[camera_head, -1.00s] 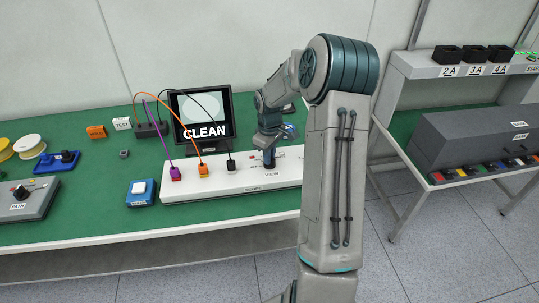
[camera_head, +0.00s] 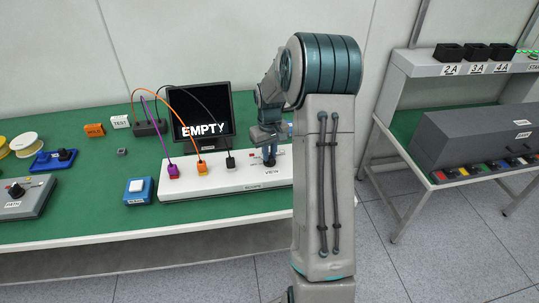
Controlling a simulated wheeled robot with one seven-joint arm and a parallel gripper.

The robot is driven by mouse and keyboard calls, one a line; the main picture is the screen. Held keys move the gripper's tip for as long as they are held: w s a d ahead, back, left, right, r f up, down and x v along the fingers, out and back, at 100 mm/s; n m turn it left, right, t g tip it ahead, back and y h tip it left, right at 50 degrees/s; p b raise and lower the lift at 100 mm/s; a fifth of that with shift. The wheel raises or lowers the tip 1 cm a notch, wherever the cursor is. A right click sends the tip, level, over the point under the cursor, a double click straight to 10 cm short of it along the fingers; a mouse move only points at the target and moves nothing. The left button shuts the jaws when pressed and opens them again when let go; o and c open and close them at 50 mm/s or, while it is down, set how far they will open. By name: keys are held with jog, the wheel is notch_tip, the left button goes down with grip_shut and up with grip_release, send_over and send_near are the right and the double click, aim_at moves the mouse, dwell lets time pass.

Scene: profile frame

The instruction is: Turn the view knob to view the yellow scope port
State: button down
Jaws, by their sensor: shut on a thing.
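The view knob (camera_head: 270,162) is a small dark knob on the white panel (camera_head: 215,190), above a "VIEW" label. My gripper (camera_head: 268,148) points down over it and is shut on the knob; the fingertips are small and partly blurred. A dark screen (camera_head: 201,110) behind the panel reads "EMPTY". Purple (camera_head: 172,171), orange (camera_head: 201,167) and black (camera_head: 230,162) plugs with cables stand in the panel's left part. The panel's right end is hidden behind my arm, and I see no yellow port.
A blue box with a white button (camera_head: 138,190) sits left of the panel. A grey box with a knob (camera_head: 22,197), a blue device (camera_head: 54,160) and spools (camera_head: 26,144) stand farther left. A grey bench (camera_head: 470,145) is at right. Green tabletop (camera_head: 90,205) is free between.

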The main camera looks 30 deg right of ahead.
aim_at(270, 155)
jog(key=shift+m+b, duration=0.45)
jog(key=shift+m, duration=1.05)
jog(key=c, duration=1.4)
grip_release()
jog(key=shift+c, duration=0.2)
notch_tip(270, 155, up, 14)
